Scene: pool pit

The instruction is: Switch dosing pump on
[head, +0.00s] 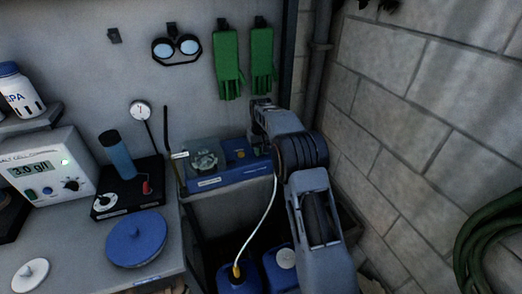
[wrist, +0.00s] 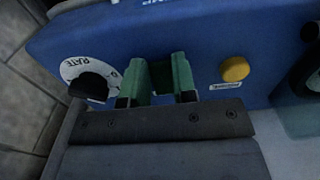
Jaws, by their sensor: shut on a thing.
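The dosing pump (head: 230,178) is a blue box with a clear-covered head on its left, on a ledge by the back wall. In the wrist view its blue panel (wrist: 215,40) fills most of the picture. My gripper (wrist: 159,82) has its two green fingertips against this panel, between the black RATE knob (wrist: 88,86) and a yellow button (wrist: 235,69). The fingers are shut on a small dark part, probably the pump's switch. It is mostly hidden, so its position cannot be told. In the head view my arm hides the pump's right end and the fingertips.
A white tube runs from the pump to blue containers (head: 238,282) below. On the left bench stand a salt cell controller (head: 45,165), a blue cylinder on a black base (head: 118,155) and a blue lid (head: 136,238). A block wall (head: 425,130) rises close on the right.

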